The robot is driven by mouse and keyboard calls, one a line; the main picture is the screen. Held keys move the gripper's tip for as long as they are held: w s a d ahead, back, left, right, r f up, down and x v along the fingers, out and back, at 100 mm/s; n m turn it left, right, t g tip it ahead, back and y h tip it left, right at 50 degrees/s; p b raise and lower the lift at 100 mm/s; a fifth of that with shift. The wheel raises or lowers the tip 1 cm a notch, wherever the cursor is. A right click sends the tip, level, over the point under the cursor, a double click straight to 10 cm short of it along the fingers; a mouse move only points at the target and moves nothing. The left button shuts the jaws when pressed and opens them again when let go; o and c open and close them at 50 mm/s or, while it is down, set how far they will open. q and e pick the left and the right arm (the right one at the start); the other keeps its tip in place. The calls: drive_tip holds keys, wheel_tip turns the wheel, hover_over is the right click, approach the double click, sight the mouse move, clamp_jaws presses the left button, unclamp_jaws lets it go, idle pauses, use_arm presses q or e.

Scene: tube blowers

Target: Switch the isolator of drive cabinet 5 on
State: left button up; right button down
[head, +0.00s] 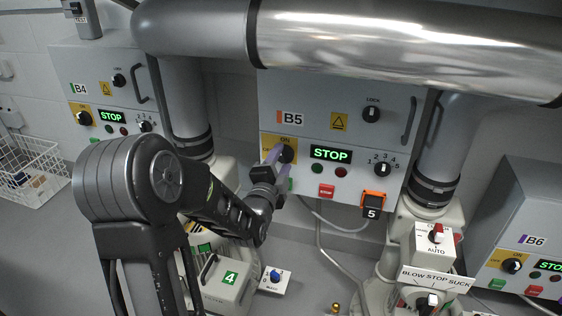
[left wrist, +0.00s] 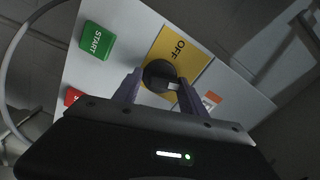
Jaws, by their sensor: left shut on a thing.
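Drive cabinet B5 (head: 345,110) is the grey box at the centre of the head view, with an orange-marked B5 label. Its isolator is a black rotary knob (head: 287,153) on a yellow ON/OFF plate at the left of the panel. My left gripper (head: 276,157) is at this knob, its purple fingers partly hiding it. In the left wrist view the two fingers (left wrist: 160,90) are shut on the black knob (left wrist: 158,74), with OFF readable on the yellow plate (left wrist: 178,50). The knob's exact angle is hard to tell. The cabinet's display (head: 331,155) reads STOP in green. My right gripper is not in view.
Cabinet B4 (head: 100,85) stands to the left and B6 (head: 530,235) to the right. A silver pipe (head: 400,40) crosses above B5. A green START button (left wrist: 97,41) is near the fingers. A BLOW STOP SUCK selector (head: 428,300) stands at lower right.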

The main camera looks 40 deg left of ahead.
use_arm(q)
drive_tip(key=shift+m, duration=1.9)
drive_tip(key=o, duration=1.4)
drive_tip(key=shift+c, duration=0.2)
